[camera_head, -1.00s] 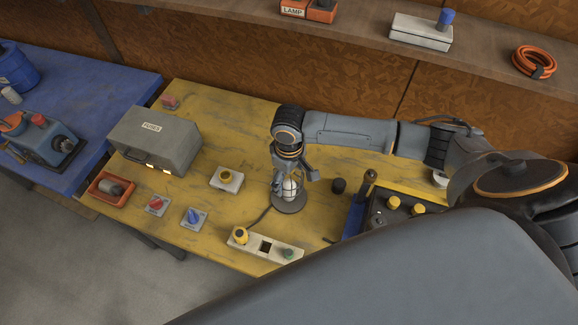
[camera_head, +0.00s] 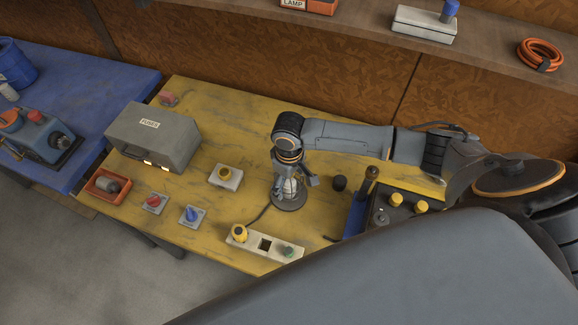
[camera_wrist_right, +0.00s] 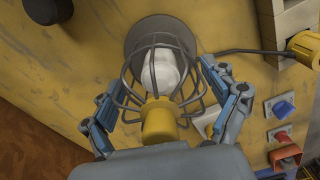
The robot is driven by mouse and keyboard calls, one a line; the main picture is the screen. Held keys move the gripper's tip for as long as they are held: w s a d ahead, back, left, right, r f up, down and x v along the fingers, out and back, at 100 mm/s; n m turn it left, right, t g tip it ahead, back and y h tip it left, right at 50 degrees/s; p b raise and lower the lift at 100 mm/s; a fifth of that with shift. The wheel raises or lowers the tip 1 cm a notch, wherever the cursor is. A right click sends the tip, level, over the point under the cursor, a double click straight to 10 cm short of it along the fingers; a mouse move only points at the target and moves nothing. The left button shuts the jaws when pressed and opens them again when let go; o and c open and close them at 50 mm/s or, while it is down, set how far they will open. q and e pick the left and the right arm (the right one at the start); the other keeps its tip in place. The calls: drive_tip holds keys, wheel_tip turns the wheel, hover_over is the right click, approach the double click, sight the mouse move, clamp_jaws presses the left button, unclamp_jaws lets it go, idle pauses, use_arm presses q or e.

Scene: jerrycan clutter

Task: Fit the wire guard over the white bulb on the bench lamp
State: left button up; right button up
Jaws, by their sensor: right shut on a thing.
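The wire guard (camera_wrist_right: 128,84) is a dark wire cage with a yellow collar (camera_wrist_right: 158,122). In the right wrist view its wires surround the white bulb (camera_wrist_right: 160,70), above the lamp's grey round base (camera_wrist_right: 140,35). My right gripper (camera_wrist_right: 163,100) is shut on the guard, a blue-padded finger on either side. In the head view the right gripper (camera_head: 293,178) points down over the bench lamp (camera_head: 288,202), and its fingers hide much of the guard and bulb. Whether the guard is fully seated cannot be told. My left gripper is not in view.
On the yellow bench, a yellow-button box (camera_head: 226,177) and a socket strip (camera_head: 265,245) stand near the lamp. A dark knob (camera_head: 339,183) and a control box (camera_head: 400,207) are to its right. A grey fuse case (camera_head: 150,140) stands left. A cable runs from the lamp.

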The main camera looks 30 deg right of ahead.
drive_tip(key=shift+f+b, duration=0.7)
drive_tip(key=shift+f, duration=0.85)
drive_tip(key=o, duration=0.9)
drive_tip(key=shift+c, duration=0.2)
drive_tip(key=shift+r, duration=0.1)
wheel_tip(320, 180, up, 12)
drive_tip(key=shift+f, duration=0.1)
